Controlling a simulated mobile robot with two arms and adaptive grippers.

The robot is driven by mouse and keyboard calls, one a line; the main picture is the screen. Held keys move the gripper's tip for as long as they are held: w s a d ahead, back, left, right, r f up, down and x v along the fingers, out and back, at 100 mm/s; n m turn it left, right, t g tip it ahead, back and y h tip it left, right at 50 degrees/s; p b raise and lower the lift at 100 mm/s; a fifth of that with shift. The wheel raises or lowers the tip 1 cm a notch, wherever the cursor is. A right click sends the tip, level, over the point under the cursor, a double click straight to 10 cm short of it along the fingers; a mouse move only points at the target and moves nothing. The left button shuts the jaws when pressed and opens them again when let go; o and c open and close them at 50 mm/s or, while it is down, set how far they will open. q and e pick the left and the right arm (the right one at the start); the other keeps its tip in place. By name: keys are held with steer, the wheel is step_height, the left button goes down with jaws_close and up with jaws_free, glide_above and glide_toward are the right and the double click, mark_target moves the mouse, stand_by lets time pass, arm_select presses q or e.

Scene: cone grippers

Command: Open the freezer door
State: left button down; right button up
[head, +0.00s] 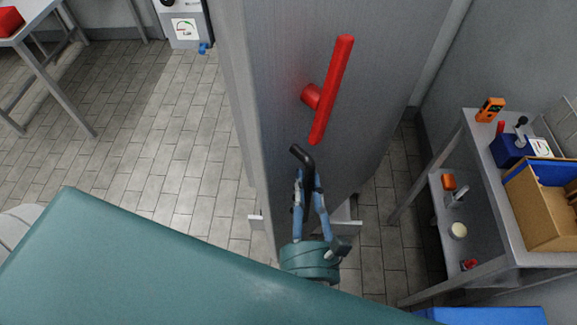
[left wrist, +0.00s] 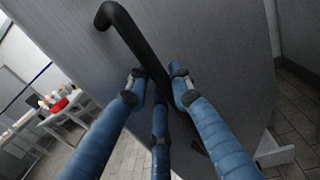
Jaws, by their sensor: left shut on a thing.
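The freezer door (head: 285,70) is a tall grey panel in the middle of the head view, with a narrow edge face on its left. A black bent handle (head: 303,156) sits low on it and crosses the left wrist view (left wrist: 126,30) from top to lower right. My left gripper (head: 309,178), with blue fingers, is shut on this handle; its fingers also show around the handle in the left wrist view (left wrist: 157,78). Part of the handle is hidden by the fingers. My right gripper is in neither view.
A red bar on a round red mount (head: 333,85) sticks out from the panel above the handle. A metal shelf table (head: 480,150) with a cardboard box (head: 540,205) stands at the right. Tiled floor (head: 130,130) is clear at the left, with a table (head: 45,50) behind.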

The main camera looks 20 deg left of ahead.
arm_select(q)
steer(key=shift+s+d+f, duration=0.15)
steer(key=shift+s+d, duration=0.05)
steer(key=shift+d, duration=0.3)
steer(key=c, duration=1.5)
jaws_free()
steer(key=shift+s, duration=0.1)
steer(key=shift+c, duration=0.2)
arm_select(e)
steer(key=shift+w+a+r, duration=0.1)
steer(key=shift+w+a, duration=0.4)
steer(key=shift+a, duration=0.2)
